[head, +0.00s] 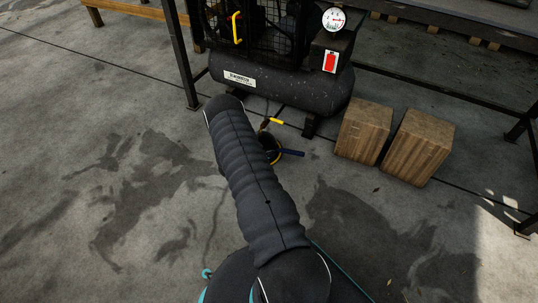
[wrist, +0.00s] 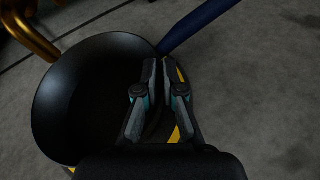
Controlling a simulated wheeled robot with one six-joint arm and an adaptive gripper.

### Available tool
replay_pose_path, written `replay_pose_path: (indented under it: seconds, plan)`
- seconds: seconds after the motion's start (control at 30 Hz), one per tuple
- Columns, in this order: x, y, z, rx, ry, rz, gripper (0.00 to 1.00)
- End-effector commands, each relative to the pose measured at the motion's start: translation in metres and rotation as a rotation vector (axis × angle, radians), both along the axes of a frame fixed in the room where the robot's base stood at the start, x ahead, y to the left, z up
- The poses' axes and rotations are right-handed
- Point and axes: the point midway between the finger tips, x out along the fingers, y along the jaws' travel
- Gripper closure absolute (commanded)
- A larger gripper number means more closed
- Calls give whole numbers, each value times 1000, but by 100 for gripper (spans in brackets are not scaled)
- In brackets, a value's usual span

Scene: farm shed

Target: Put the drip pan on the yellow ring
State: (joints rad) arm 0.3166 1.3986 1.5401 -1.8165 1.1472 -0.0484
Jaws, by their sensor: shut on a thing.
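The drip pan (wrist: 85,95) is a round black pan with a blue handle (wrist: 203,24). In the head view the pan (head: 270,145) is low at the floor under the compressor, partly hidden by my arm. My gripper (wrist: 158,68) is shut on the pan's right rim in the wrist view; my arm hides it in the head view. The yellow ring (wrist: 175,134) shows as short yellow pieces beside the pan's edge, right and lower left. The pan covers most of it. I cannot tell whether the pan touches the floor.
A dark compressor tank (head: 285,88) stands just beyond the pan, with a gold pipe (wrist: 30,36) close to the pan's upper left. Two wooden blocks (head: 363,132) (head: 417,147) stand to the right. A dark metal post (head: 183,55) stands left. The floor at left is clear.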

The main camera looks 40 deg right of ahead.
Motion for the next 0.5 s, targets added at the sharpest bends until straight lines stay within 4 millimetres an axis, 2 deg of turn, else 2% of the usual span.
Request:
replay_pose_path:
  seconds: [0.13, 0.2, 0.27, 0.5]
  plan:
    - [-1, 0, -3, 0, 0, -1, 100]
    - [-1, 0, -3, 0, 1, -1, 81]
    - [-1, 0, -3, 0, 1, -1, 68]
    - [-1, 0, -3, 0, 1, -1, 68]
